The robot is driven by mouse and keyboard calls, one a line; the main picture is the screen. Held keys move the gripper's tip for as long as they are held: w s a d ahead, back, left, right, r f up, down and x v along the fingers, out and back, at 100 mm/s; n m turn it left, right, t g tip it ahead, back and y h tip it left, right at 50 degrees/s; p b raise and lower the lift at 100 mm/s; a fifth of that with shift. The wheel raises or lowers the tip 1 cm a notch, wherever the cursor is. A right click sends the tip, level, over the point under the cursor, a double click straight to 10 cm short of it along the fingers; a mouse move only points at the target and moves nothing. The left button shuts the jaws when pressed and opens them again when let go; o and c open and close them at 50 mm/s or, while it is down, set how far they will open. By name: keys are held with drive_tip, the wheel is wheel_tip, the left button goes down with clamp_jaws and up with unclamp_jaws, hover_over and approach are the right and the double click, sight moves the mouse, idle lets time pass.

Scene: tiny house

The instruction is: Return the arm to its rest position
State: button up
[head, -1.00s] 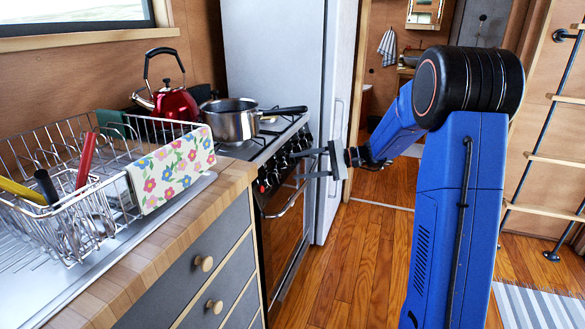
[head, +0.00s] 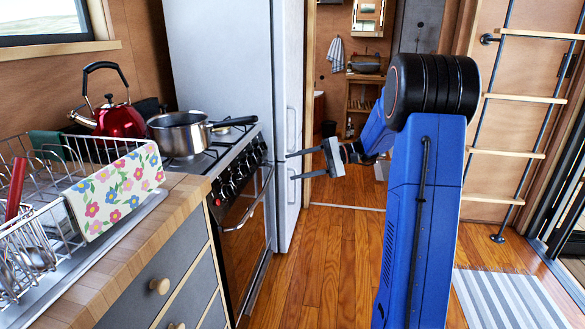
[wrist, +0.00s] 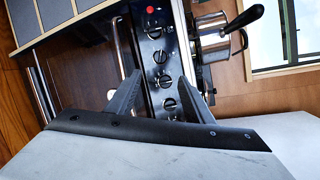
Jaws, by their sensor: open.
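My gripper (head: 291,164) is open and empty in the head view. Its two fingers point left toward the stove and fridge, in front of the fridge's edge. My blue arm rises at the right of the head view and bends back down to the gripper. In the wrist view my gripper (wrist: 165,93) shows its two dark fingers spread apart, with the stove's knob panel (wrist: 165,70) beyond them. Nothing is between the fingers.
The stove (head: 240,185) carries a steel pot (head: 178,135). A red kettle (head: 119,121) stands behind it. The fridge (head: 225,60) is beyond. A dish rack (head: 50,225) sits on the counter at left. A ladder (head: 515,155) and striped rug (head: 505,297) are at right. Wooden floor lies open ahead.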

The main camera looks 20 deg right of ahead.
idle(0.4)
drive_tip(key=s+a+f+n+g+h, duration=0.15)
drive_tip(key=s+a+h, duration=0.25)
drive_tip(key=s+a, duration=0.45)
drive_tip(key=s+a+n+g+h, duration=0.25)
drive_tip(key=s+a, duration=0.25)
drive_tip(key=s, duration=0.7)
drive_tip(key=s+d+f+n+t+h, duration=0.2)
drive_tip(key=s+h, duration=0.2)
drive_tip(key=s, duration=0.5)
drive_tip(key=s+d+f+n+t+h, duration=0.1)
drive_tip(key=s+h, duration=0.3)
drive_tip(key=s, duration=0.5)
drive_tip(key=shift+d+f+n+t, duration=0.35)
drive_tip(key=shift+f+n+t, duration=0.15)
drive_tip(key=shift+f+n, duration=0.3)
drive_tip(key=shift+h, duration=0.25)
drive_tip(key=shift+c, duration=0.6)
